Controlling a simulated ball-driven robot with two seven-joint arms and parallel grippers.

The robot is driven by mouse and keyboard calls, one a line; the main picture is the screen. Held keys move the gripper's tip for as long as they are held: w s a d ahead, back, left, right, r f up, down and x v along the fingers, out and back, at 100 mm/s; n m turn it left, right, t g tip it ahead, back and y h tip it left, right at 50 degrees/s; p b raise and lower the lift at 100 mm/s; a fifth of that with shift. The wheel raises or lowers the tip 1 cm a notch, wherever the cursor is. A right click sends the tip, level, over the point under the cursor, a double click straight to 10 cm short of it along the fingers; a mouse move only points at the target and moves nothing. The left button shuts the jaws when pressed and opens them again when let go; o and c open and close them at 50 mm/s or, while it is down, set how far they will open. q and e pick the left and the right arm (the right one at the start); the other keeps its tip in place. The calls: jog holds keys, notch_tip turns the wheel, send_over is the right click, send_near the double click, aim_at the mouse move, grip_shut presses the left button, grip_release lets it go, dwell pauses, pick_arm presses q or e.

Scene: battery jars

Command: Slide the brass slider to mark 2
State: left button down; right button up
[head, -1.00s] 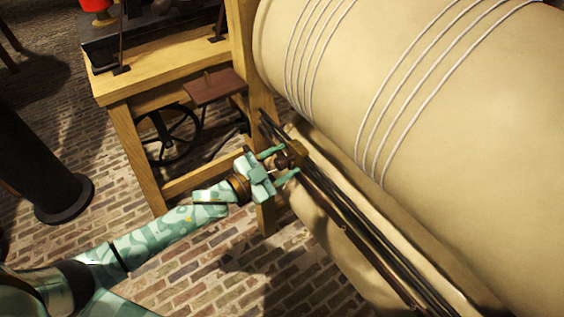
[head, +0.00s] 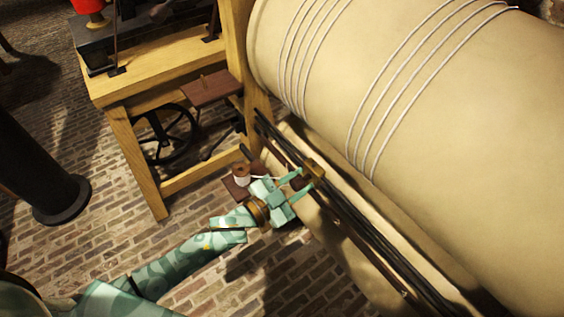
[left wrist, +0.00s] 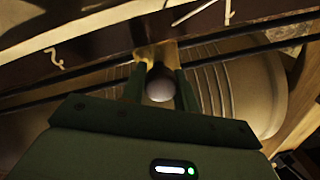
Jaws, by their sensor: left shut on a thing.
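The brass slider (head: 316,167) sits on the dark rails (head: 345,215) that run along the big cream drum. It is near their upper-left end. My left gripper (head: 310,179) reaches it from the lower left and is shut on it. In the left wrist view the brass slider (left wrist: 156,52) and its round knob (left wrist: 160,89) show between the two fingers. Small white marks show on the dark board there, one at left (left wrist: 54,58) and one at upper right (left wrist: 228,12). I cannot read their numbers surely. My right gripper is not in view.
The cream drum (head: 450,110) wound with pale cords fills the right. A dark column (head: 45,150) stands at far left. The rails are clear toward the lower right.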

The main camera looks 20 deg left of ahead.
pick_arm(q)
jog(key=s+d+p, duration=0.1)
jog(key=s+d, duration=0.6)
jog(key=d, duration=0.2)
jog(key=shift+s+d+p, duration=0.15)
jog(key=shift+p, duration=0.15)
jog(key=c, duration=1.1)
grip_release()
jog(key=shift+o, duration=0.2)
jog(key=p+v, duration=0.2)
jog(key=v, duration=1.4)
jog(key=shift+s, duration=0.15)
